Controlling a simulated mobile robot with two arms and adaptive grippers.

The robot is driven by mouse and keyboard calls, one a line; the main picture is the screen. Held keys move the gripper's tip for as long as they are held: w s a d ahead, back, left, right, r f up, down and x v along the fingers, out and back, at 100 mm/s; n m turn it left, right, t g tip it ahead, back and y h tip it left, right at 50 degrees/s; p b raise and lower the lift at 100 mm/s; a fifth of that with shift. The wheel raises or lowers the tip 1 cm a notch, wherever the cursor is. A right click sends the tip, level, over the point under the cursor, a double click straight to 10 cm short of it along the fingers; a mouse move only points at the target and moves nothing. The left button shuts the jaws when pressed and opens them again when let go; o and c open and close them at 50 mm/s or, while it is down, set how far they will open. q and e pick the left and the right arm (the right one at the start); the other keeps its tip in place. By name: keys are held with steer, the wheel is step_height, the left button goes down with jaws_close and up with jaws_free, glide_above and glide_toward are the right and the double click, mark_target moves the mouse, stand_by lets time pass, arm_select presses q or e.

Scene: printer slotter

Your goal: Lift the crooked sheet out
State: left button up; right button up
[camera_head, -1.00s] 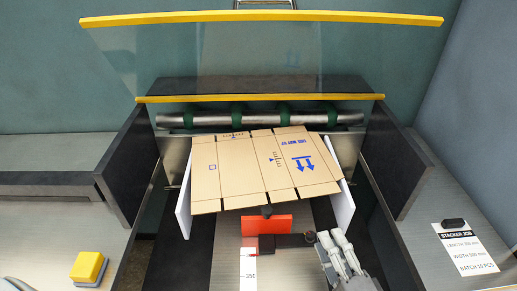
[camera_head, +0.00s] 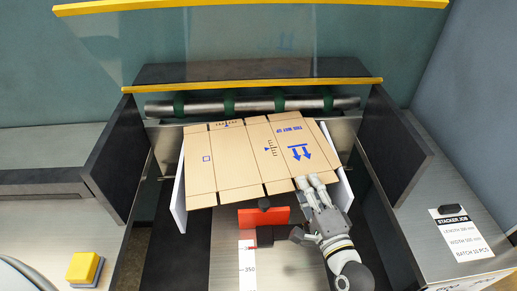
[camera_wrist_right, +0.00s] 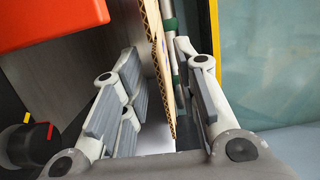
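My right gripper (camera_head: 309,183) is at the sheet's near right edge. In the right wrist view my right gripper (camera_wrist_right: 160,95) is open, its fingers on either side of the sheet's edge (camera_wrist_right: 157,45). A gap shows on both sides of the cardboard. Whether other sheets lie beneath is hidden. My left gripper is not in view.
A red stop plate (camera_head: 262,217) stands in front of the sheet, with a scale strip (camera_head: 247,265) before it. A roller (camera_head: 250,105) runs behind. Dark side walls (camera_head: 398,150) flank the bay. A yellow button (camera_head: 85,267) sits at left, a job card (camera_head: 462,235) at right.

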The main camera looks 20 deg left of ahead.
steer(key=shift+x, duration=1.15)
steer(key=shift+s, duration=0.1)
jaws_close()
steer(key=shift+r, duration=0.15)
